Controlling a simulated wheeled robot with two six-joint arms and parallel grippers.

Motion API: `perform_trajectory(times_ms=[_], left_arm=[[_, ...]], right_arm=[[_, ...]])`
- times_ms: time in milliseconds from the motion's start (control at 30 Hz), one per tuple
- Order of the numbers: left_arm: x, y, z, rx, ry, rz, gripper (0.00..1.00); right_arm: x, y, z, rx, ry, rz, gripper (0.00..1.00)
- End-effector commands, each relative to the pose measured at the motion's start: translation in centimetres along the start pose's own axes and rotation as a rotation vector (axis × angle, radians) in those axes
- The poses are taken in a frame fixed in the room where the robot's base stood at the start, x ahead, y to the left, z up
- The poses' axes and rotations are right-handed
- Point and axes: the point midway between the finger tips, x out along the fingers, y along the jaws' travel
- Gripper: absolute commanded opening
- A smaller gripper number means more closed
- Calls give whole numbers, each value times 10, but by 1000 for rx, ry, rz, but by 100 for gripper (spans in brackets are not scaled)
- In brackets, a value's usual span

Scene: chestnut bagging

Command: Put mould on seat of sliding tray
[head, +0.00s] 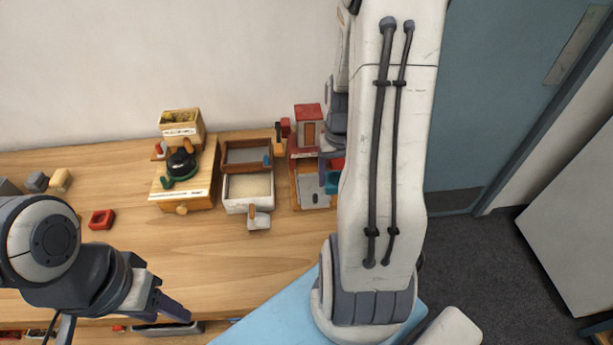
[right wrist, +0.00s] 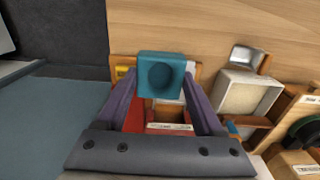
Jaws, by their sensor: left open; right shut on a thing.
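The mould is a teal block with a round hollow (right wrist: 160,76), held between the purple fingers of my right gripper (right wrist: 160,92). In the head view the teal mould (head: 331,183) shows at the left edge of my right arm, over or beside the sliding tray (head: 313,190), a wood-framed tray with a grey plate in front of a small red-roofed house. I cannot tell whether the mould touches the tray; its seat is partly hidden. In the head view my right gripper is mostly hidden by my arm. My left gripper (head: 172,307) is open near the table's front edge.
Left of the sliding tray stand a white bin of pale grains (head: 248,187), a brown tray (head: 246,155) and a wooden stand with a black pot (head: 181,163). A red block (head: 101,219) lies further left. The middle front of the table is clear.

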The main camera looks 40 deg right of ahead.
Motion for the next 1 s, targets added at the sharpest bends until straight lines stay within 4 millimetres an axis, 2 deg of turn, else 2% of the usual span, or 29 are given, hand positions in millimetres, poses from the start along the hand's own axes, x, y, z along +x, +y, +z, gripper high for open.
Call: perform_trajectory(times_ms=[400, 500, 733, 1000], left_arm=[[-27, 2, -1, -1, 0, 0, 50], [-31, 2, -2, -2, 0, 0, 50], [-36, 3, -2, -2, 0, 0, 50], [-49, 4, -3, -1, 0, 0, 50]], right_arm=[[49, -34, -78, -2, -4, 0, 11], [58, -39, -92, -1, -2, 0, 11], [72, -45, -101, -1, -4, 0, 11], [104, -44, -101, -1, -3, 0, 11]])
